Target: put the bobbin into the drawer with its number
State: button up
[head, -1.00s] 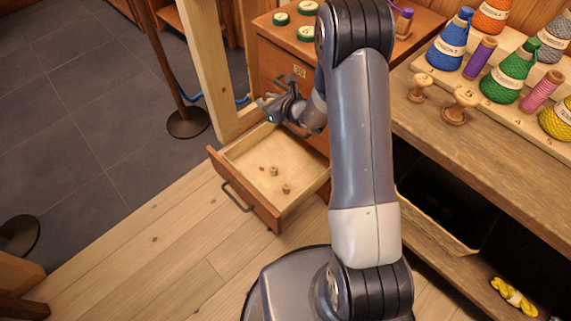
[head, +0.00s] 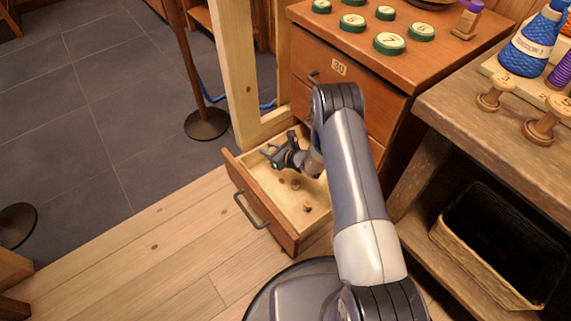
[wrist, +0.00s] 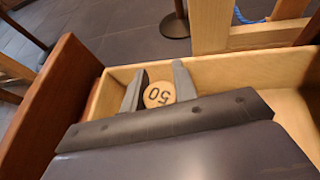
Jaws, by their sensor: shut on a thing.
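My gripper (head: 274,158) is low over the open drawer (head: 262,212) of the wooden cabinet. In the wrist view its two fingers (wrist: 158,92) are shut on a round wooden bobbin (wrist: 158,95), whose pale end carries dark digits that look like 50, seen at an angle. The bobbin is hard to see in the head view. The drawer's pale walls (wrist: 215,70) surround the fingers in the wrist view. A few small wooden bobbins (head: 307,207) lie on the drawer floor. The open drawer's own number does not show.
The closed drawer above bears a label (head: 339,67) that looks like 30. Green numbered lids (head: 389,43) stand on the cabinet top. A wooden post (head: 238,75) and a round stand base (head: 206,124) are beside the drawer.

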notch_tip(320, 180, down, 7)
jog(key=shift+d+f+b, duration=0.1)
jog(key=shift+b, duration=0.85)
jog(key=w+d+b, duration=0.1)
jog(key=w+d+f+b, duration=0.1)
jog(key=d, duration=0.1)
jog(key=shift+w+d, duration=0.1)
jog(key=shift+d, duration=0.05)
jog(key=shift+f+b, duration=0.3)
jog(key=shift+b, duration=0.05)
jog(key=o, duration=0.9)
jog(key=shift+r, duration=0.1)
jog(key=shift+o, duration=0.2)
jog(key=shift+r+p, duration=0.15)
jog(key=shift+p, duration=0.15)
